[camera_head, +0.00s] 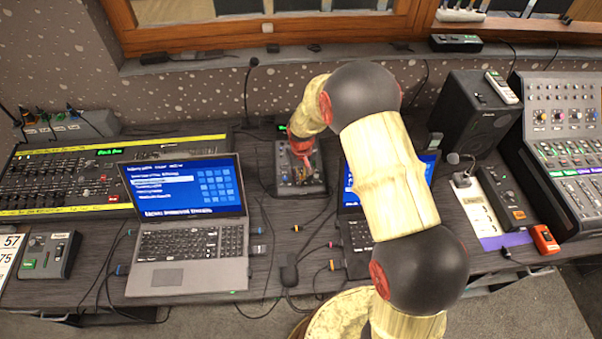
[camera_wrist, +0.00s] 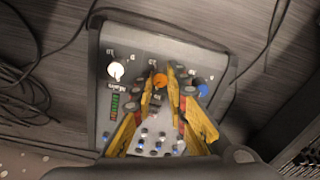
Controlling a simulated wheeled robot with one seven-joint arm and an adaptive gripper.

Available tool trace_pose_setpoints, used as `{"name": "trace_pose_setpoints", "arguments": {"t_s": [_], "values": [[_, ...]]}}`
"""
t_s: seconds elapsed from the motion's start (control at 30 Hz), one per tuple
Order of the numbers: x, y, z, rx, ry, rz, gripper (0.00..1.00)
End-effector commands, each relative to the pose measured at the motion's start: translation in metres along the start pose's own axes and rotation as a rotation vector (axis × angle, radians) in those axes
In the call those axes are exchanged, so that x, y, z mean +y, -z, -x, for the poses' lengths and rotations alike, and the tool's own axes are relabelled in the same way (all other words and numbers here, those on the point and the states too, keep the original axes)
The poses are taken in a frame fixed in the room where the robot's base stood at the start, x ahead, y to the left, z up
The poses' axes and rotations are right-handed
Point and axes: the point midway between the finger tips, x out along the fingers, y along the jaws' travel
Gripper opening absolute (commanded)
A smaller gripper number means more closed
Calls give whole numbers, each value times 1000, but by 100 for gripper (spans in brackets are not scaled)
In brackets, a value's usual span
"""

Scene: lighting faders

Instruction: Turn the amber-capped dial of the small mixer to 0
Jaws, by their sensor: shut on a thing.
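The amber-capped dial (camera_wrist: 160,79) sits between a white-capped dial (camera_wrist: 116,70) and a blue-capped dial (camera_wrist: 203,90). My gripper (camera_wrist: 163,88) is over the panel, its yellow fingers closed in on the amber dial. In the head view my gripper (camera_head: 303,152) reaches down to the mixer and hides part of it. The dial's pointer and scale are too small to read.
A laptop (camera_head: 190,275) stands left of the mixer, and a second laptop is partly behind my arm. A long lighting desk (camera_head: 110,207) lies at the left. A black speaker (camera_head: 478,115) stands at the right. Cables (camera_wrist: 272,30) run beside the mixer.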

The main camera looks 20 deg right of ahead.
Motion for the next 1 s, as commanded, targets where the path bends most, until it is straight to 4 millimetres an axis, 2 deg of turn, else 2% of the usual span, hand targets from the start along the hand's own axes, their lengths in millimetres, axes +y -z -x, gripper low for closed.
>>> {"name": "trace_pose_setpoints", "arguments": {"t_s": [1.0], "values": [[0,2,2,3,-1,963,0]]}}
